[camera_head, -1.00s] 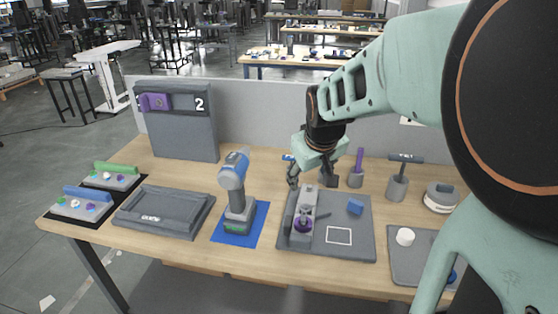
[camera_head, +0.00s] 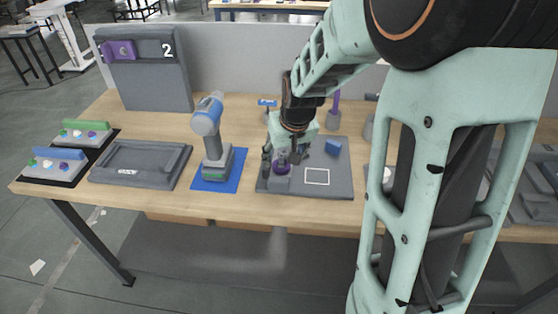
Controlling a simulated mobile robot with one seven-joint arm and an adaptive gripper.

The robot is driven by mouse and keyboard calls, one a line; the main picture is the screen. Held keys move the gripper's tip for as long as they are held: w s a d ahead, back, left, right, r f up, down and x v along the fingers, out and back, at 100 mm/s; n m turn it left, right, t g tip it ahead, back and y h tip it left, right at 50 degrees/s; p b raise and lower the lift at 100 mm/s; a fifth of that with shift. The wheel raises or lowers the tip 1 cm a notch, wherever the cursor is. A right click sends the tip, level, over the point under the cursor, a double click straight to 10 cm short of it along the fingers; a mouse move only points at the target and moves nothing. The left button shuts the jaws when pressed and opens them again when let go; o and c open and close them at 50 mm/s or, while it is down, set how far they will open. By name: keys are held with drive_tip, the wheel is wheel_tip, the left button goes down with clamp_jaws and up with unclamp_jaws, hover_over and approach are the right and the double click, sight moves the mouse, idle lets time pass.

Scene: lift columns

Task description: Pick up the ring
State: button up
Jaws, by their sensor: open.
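The small purple ring-like part (camera_head: 282,168) sits on the raised grey fixture at the left side of a grey board (camera_head: 338,186). I take this as the ring, though its shape is small and partly hidden. My gripper (camera_head: 281,158) is open and points down over it, with one finger to its left and one to its right. I cannot tell whether the fingers touch it. My gripper and wrist hide most of the fixture.
A blue block (camera_head: 333,147) and a white square outline lie on the same board. A blue-grey drill (camera_head: 211,130) stands on a blue mat to the left. A grey tray (camera_head: 137,164) lies further left. My arm hides much of the right side.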

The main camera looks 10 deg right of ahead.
sight(282, 162)
drive_tip(key=shift+x, duration=1.8)
drive_tip(key=shift+s, duration=0.1)
drive_tip(key=shift+c, duration=0.3)
drive_tip(key=c, duration=1.3)
